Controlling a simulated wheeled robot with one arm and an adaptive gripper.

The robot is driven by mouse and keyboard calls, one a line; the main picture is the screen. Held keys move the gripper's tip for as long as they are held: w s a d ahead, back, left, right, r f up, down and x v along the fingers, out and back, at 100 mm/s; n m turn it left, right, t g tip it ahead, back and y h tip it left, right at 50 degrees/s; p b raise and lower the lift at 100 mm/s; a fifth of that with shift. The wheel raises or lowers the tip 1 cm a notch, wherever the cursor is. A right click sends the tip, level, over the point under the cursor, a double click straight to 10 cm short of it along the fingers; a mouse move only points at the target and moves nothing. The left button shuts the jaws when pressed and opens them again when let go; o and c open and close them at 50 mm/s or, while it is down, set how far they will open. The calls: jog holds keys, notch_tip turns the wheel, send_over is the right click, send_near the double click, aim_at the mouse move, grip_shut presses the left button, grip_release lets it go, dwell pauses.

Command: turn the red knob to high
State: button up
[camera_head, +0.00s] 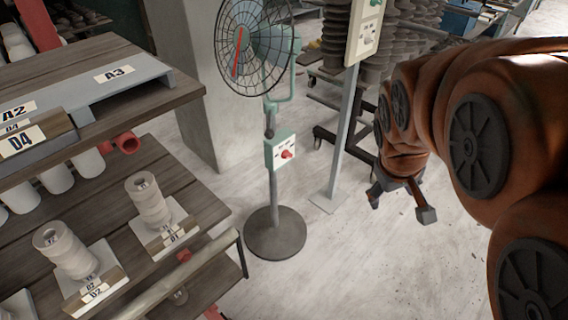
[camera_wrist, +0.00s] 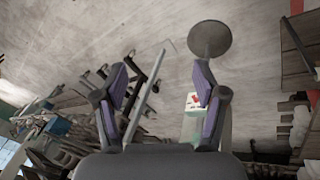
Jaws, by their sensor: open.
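The red knob (camera_head: 287,154) is on the white face of a small pale green control box (camera_head: 270,153) on the pole of a standing fan (camera_head: 258,50). The marks around it are too small to read, and its setting cannot be told. My gripper (camera_head: 401,204) is open and empty, to the right of the box and apart from it, with its fingers pointing down. In the wrist view the red knob (camera_wrist: 196,98) shows small beside the right finger of my gripper (camera_wrist: 161,85), which partly covers the box.
The fan's round dark base (camera_head: 275,233) stands on the pale floor. A grey post (camera_head: 341,135) with another control panel (camera_head: 366,28) stands between fan and arm. A wooden shelf (camera_head: 190,185) with white spools is at left. Floor in front of the post is clear.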

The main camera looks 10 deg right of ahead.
jog(key=w+d+n+t+h+b, duration=0.3)
jog(key=w+d+b, duration=0.4)
jog(key=w, duration=0.4)
jog(key=w+d+n+t+h+b, duration=0.3)
jog(key=w+d+b, duration=0.3)
jog(key=w+d, duration=0.3)
jog(key=w+a+f+n+t+y+b, duration=0.1)
jog(key=w+f+n+t+y+b, duration=0.2)
jog(key=w+n+b, duration=0.5)
jog(key=w+a+f+n+t+b, duration=0.2)
jog(key=w+f+n+t+b, duration=0.25)
jog(key=w, duration=0.65)
jog(key=n+g+y+b, duration=0.2)
jog(key=n+y+b, duration=1.3)
jog(key=n+y, duration=0.3)
send_near(290, 156)
jog(key=w+a+n+h, duration=0.1)
jog(key=a, duration=0.1)
jog(key=shift+t, duration=0.25)
jog(key=shift+b+x, duration=0.5)
jog(key=shift+x, duration=2.15)
jog(key=shift+w+a, duration=0.25)
jog(key=shift+w, duration=0.35)
jog(key=shift+w+a+r, duration=0.2)
jog(key=shift+w+a, duration=0.1)
jog(key=shift+w, duration=0.25)
